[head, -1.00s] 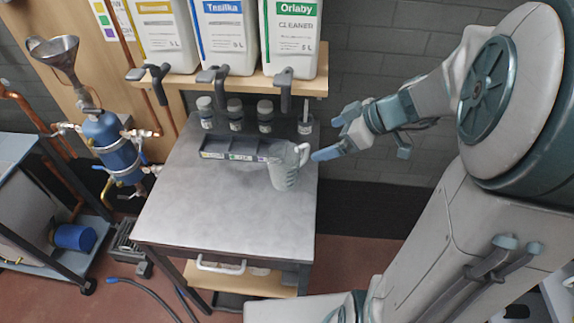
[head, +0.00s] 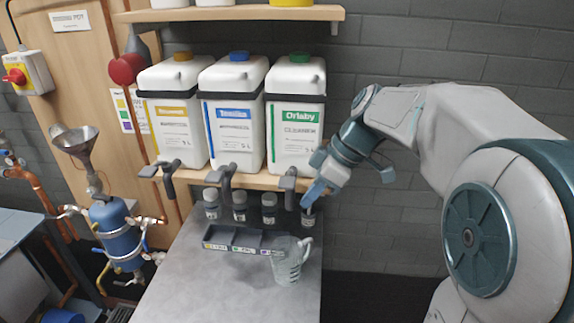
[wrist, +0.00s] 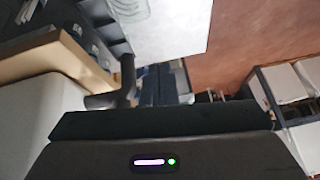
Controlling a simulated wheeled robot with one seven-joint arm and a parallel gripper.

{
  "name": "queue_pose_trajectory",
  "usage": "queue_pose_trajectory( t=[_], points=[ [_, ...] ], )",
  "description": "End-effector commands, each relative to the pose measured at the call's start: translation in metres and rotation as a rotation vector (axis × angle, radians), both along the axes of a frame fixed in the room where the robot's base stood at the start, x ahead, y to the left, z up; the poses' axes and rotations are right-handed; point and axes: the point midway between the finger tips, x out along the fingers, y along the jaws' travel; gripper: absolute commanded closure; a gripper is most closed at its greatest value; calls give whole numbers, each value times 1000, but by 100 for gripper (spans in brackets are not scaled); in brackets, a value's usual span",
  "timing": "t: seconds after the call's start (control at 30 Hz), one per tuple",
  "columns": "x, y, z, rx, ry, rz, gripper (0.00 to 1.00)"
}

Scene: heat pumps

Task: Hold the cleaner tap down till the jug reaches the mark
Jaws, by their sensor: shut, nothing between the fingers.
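The cleaner container (head: 296,125), white with a green Orlaby label, stands at the right end of the shelf. Its dark grey tap (head: 289,186) hangs at the shelf's front edge. My gripper (head: 310,198) is shut and empty, just right of the tap; whether they touch I cannot tell. In the wrist view a dark tap part (wrist: 127,78) shows left of my fingertips (wrist: 166,84). The clear jug (head: 287,264) stands on the metal table below, a little in front of the tap. I see no liquid stream; its level and mark are unreadable.
Containers with yellow (head: 173,125) and blue (head: 233,125) labels, each with its own tap, stand to the left. Small capped bottles (head: 240,204) and a dark divided tray (head: 232,238) sit on the table (head: 190,285) below. Open space lies right of the shelf.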

Motion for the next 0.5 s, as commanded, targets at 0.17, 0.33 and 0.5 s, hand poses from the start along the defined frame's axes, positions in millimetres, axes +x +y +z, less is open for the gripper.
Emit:
queue_pose_trajectory(
  t=[0.17, 0.33, 0.5],
  points=[
    [5, 15, 47, -120, 31, 70, 100],
    [8, 29, 89, -218, 39, 130, 100],
    [9, 39, 132, -328, 39, 160, 100]
  ],
)
